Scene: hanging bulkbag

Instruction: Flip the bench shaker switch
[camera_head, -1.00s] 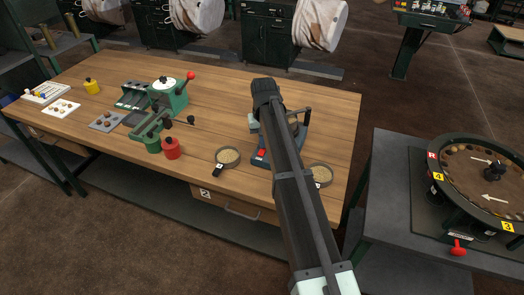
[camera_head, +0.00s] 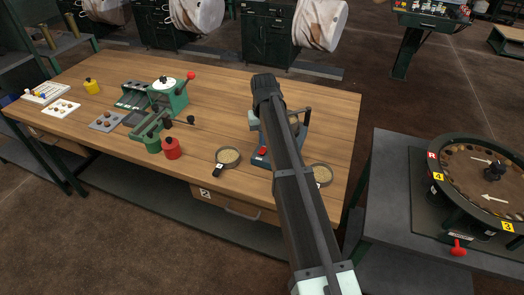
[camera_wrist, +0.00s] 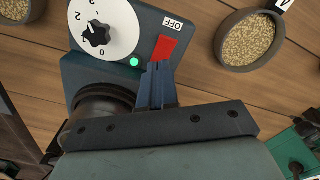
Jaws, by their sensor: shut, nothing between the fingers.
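The bench shaker (camera_head: 259,163) stands near the right front of the wooden bench, partly covered by my arm in the head view. In the wrist view its dark grey housing (camera_wrist: 160,20) carries a white dial (camera_wrist: 100,22) with a black knob, a lit green lamp (camera_wrist: 134,62) and a red switch (camera_wrist: 164,48). An OFF label is beside the switch. The red switch also shows in the head view (camera_head: 262,152). My gripper (camera_wrist: 156,70) is shut and empty, its fingertips right by the switch's near end. I cannot tell whether they touch it. My arm hides the gripper in the head view.
Round pans of grain stand left (camera_head: 228,157) and right (camera_head: 321,174) of the shaker. A green press (camera_head: 168,95) and a red pot (camera_head: 171,148) are further left on the bench (camera_head: 330,110). A grey table with a round sorter (camera_head: 490,180) is at the right.

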